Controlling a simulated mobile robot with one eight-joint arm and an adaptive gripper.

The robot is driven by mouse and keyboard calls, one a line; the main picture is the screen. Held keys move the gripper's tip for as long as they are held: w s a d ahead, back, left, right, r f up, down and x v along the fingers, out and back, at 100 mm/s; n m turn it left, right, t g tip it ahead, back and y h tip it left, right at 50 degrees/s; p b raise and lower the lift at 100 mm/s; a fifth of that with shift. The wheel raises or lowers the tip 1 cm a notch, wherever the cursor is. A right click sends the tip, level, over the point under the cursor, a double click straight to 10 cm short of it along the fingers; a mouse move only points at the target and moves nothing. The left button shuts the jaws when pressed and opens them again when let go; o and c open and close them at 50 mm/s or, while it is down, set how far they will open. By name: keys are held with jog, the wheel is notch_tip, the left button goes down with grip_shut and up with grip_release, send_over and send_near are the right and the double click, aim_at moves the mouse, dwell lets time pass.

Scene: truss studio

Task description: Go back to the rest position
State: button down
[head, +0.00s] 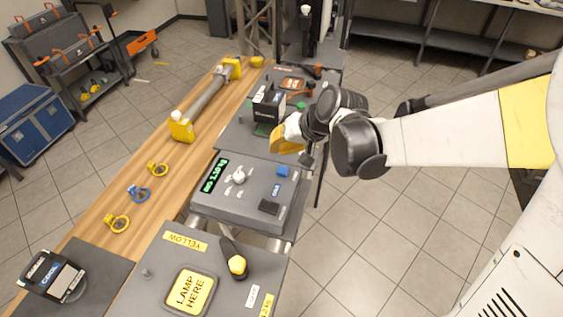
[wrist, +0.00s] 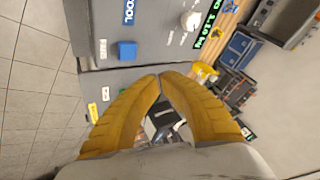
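My gripper (head: 283,140) has yellow fingers and hangs in the air over the right side of the workbench, near the grey control panel (head: 228,205) and a black boxy device (head: 268,104). In the wrist view, the two yellow fingers of my gripper (wrist: 160,77) curve inward and their tips meet, with nothing held between them. The blue button (wrist: 126,50) and white knob (wrist: 190,20) of the panel show beyond the fingertips. My white arm reaches in from the right in the head view and hides part of the floor.
A wooden bench strip (head: 122,190) carries yellow and blue rings and a grey tube with yellow ends (head: 205,100). Open tiled floor (head: 400,235) lies right.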

jog(key=shift+s, duration=0.1)
jog(key=s+d+r+t+h+b, duration=0.1)
jog(key=s+d+r+h, duration=0.1)
jog(key=s+d, duration=0.6)
jog(key=s+d+r+t+h+b, duration=0.1)
jog(key=s+d+r+h, duration=0.1)
jog(key=s+d, duration=0.6)
jog(key=shift+s+r+h, duration=0.4)
jog(key=shift+s+h, duration=0.2)
jog(key=shift+s, duration=0.2)
